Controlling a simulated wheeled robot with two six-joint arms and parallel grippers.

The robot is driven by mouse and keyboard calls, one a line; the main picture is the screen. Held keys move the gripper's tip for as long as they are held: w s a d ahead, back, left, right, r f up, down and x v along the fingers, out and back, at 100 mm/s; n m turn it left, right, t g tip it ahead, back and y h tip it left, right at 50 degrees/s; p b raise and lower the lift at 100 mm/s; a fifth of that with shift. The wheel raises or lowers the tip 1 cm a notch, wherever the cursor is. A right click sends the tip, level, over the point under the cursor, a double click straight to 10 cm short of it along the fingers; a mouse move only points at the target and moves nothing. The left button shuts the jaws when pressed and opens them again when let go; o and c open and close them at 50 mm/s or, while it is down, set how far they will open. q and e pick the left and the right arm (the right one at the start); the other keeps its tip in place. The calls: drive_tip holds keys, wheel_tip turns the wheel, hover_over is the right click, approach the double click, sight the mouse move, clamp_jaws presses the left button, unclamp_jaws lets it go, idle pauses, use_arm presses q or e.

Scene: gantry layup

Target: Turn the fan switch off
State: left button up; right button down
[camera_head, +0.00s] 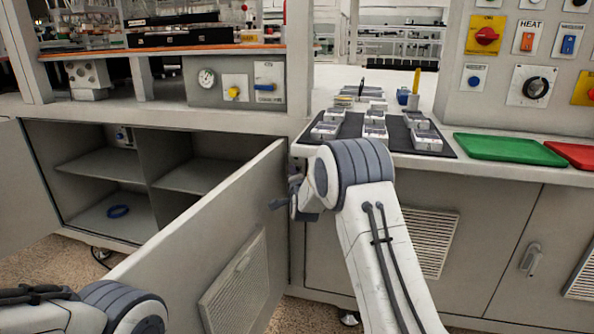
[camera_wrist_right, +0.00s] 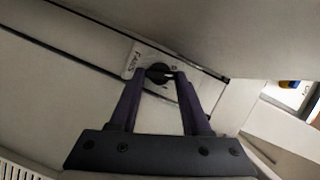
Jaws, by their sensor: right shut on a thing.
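The fan switch shows in the right wrist view as a dark round knob (camera_wrist_right: 157,71) on a pale plate marked "FANS", set on a grey panel. My right gripper (camera_wrist_right: 163,76) has its two dark fingers closed around this knob. In the head view my right gripper (camera_head: 300,194) is by the cabinet front just under the counter edge, beside the open door. My right arm partly covers it, and the switch cannot be made out there. The exact angle of the knob is hard to tell. My left arm enters at the lower left, but its gripper is out of view.
An open cabinet door (camera_head: 215,240) stands out close to the left of my right gripper. The cabinet behind it holds a blue ring (camera_head: 118,211). On the counter are a dark mat (camera_head: 392,148) with several grey blocks, a green tray (camera_head: 508,149) and a red tray (camera_head: 575,154).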

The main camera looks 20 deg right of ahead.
drive_tip(key=n+g+p, duration=0.2)
drive_tip(key=n+p, duration=0.2)
drive_tip(key=p, duration=0.1)
drive_tip(key=shift+a+r+h+p, duration=0.1)
drive_tip(key=shift+h+p, duration=0.25)
drive_tip(key=shift+h, duration=0.05)
idle(0.3)
drive_tip(key=shift+c, duration=1.8)
unclamp_jaws()
